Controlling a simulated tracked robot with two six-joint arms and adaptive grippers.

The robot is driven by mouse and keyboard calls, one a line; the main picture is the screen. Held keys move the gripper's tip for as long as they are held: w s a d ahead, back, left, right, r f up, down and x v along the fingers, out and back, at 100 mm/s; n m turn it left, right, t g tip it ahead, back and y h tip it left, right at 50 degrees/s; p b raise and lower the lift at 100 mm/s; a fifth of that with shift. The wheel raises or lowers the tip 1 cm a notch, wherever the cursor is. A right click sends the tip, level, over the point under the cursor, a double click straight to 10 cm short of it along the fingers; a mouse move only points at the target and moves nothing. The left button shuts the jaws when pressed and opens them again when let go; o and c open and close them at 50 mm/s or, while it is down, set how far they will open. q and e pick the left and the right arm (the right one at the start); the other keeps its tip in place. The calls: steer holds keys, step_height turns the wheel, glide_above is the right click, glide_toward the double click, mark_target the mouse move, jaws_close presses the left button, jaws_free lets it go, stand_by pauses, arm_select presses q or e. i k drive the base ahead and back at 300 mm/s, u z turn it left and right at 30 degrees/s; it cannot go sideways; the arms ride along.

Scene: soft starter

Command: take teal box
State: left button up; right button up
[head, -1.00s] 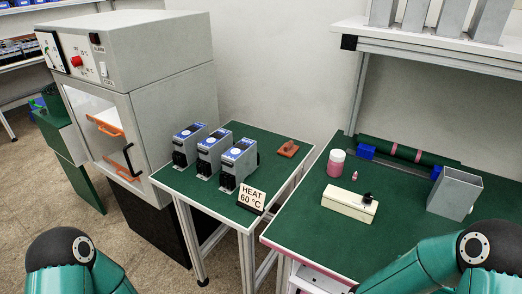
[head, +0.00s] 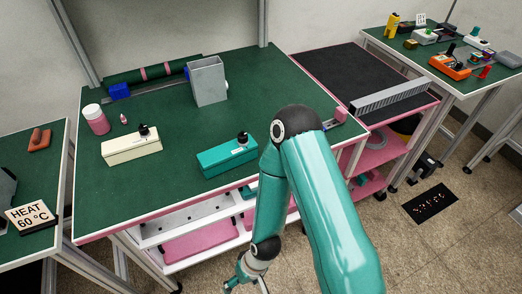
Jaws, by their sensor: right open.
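The teal box (head: 227,158) lies on the green-topped table (head: 166,185) near its front edge, with a black knob on its top. In the head view my right arm comes up from the bottom and bends down in front of the table. My right gripper (head: 245,287) is at the bottom edge of the picture, below the tabletop and well apart from the box. It is open, only partly in the picture, and I see nothing in it. My left gripper is not in view.
A cream box (head: 132,149) with a black knob stands left of the teal box. A pink-and-white jar (head: 95,120), a small pink bottle (head: 123,119) and a grey metal box (head: 208,82) stand farther back. A black-topped pink cart (head: 345,75) adjoins on the right.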

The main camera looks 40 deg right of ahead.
mark_target(228, 156)
steer(key=z, duration=0.65)
steer(key=k, duration=0.95)
steer(key=z, duration=0.4)
steer(key=i, duration=1)
steer(key=u, duration=0.1)
